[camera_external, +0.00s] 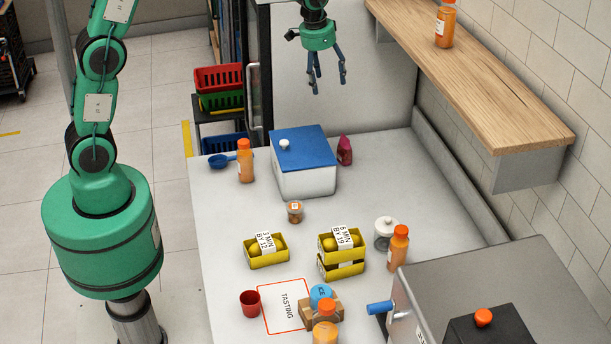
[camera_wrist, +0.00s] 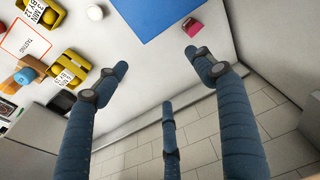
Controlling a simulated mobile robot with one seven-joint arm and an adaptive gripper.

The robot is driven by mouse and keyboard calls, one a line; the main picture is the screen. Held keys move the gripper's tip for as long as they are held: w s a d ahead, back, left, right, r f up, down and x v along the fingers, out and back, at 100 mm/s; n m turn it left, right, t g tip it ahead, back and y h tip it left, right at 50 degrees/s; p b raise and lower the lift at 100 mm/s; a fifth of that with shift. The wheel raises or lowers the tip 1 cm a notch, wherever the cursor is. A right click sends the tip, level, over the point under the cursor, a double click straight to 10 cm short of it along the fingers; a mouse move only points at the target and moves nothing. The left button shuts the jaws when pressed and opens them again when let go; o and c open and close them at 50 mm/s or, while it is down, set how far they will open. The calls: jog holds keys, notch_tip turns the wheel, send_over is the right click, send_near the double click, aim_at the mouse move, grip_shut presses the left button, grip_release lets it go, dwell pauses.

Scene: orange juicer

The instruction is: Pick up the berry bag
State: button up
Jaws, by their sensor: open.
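A small magenta bag (camera_external: 345,150), which looks like the berry bag, stands on the white counter against the right side of a white box with a blue lid (camera_external: 303,138). In the wrist view the bag (camera_wrist: 193,25) shows at the top right, beside the blue lid (camera_wrist: 152,15) and just beyond a fingertip. My gripper (camera_external: 329,86) hangs with its fingers spread, open and empty, above and behind the box, well above the counter. In the wrist view my gripper (camera_wrist: 158,62) has its three fingers apart with nothing between them.
A wooden shelf (camera_external: 470,70) with an orange bottle (camera_external: 445,25) juts from the right wall. Yellow crates (camera_external: 267,260), a white-lidded jar (camera_external: 386,234) and orange bottles stand toward the front. A blue scoop (camera_external: 222,160) lies left of the box. The counter right of the bag is clear.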

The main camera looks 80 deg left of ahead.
jog(key=w+a+f+g+p, duration=0.1)
jog(key=w+a+f, duration=0.2)
jog(key=w+f, duration=0.15)
jog(key=w+a+f+p, duration=0.1)
jog(key=w+a+f, duration=0.25)
jog(key=f, duration=0.25)
jog(key=n+g+p, duration=0.1)
send_over(344, 137)
jog(key=f, duration=1.2)
jog(key=shift+d+f, duration=0.3)
jog(key=shift+a+f, duration=0.15)
jog(key=shift+f, duration=0.2)
jog(key=shift+f, duration=4.3)
jog(key=shift+f, duration=0.1)
jog(key=shift+f, duration=2.5)
